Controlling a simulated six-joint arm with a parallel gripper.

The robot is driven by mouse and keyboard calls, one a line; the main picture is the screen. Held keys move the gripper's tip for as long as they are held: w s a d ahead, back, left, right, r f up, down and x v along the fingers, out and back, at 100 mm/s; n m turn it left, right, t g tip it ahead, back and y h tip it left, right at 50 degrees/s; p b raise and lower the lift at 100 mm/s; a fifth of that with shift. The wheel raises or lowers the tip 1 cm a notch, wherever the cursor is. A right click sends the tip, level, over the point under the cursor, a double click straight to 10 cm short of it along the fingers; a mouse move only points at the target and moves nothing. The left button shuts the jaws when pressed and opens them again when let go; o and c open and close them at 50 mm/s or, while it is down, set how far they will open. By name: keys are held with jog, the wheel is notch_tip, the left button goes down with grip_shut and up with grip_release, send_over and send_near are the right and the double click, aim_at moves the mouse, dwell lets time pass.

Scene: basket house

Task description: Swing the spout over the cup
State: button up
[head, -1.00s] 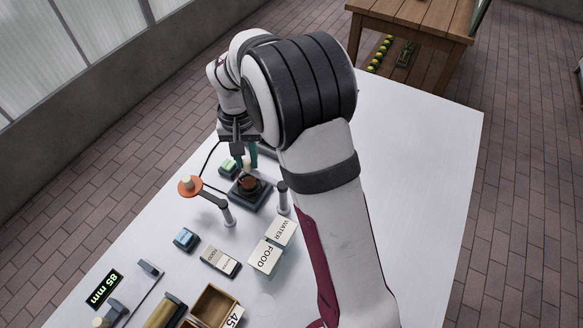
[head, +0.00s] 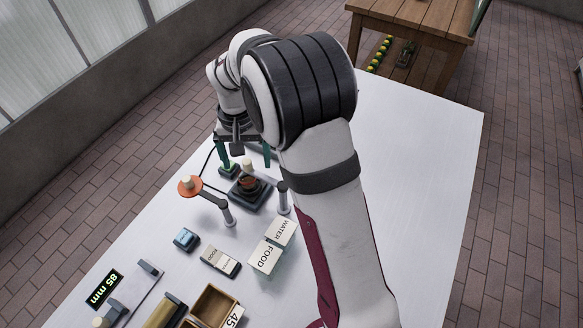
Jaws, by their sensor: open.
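My gripper (head: 245,158) is open, its two teal fingers spread wide above the far part of the white table. A small brown cup-like vessel (head: 247,184) sits on a dark square base (head: 252,198), just nearer than the fingers. A pale upright peg (head: 247,165) shows between the fingers, behind the vessel; I cannot tell whether it belongs to the spout. A grey post with an arm (head: 227,212) reaches left towards an orange disc (head: 187,190) with a pale knob. Which part is the spout is not clear at this size.
A short grey post (head: 283,198) stands right of the dark base. WATER and FOOD cards (head: 266,258), a blue block (head: 186,239), an open wooden box (head: 208,308) and an 85 mm display (head: 105,288) lie nearer. The table's right side is clear.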

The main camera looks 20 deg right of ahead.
jog(key=shift+r, duration=3.5)
jog(key=s+d+r+m, duration=0.1)
jog(key=s+r, duration=0.1)
jog(key=s, duration=0.4)
jog(key=s+d+r, duration=0.2)
jog(key=s+r, duration=0.1)
jog(key=s, duration=0.3)
jog(key=s+f+m+y, duration=0.1)
jog(key=s+f, duration=0.1)
jog(key=s, duration=1.5)
jog(key=shift+s+d+f+m+y, duration=0.2)
jog(key=shift+f+m+y, duration=0.1)
jog(key=shift+f+y, duration=0.1)
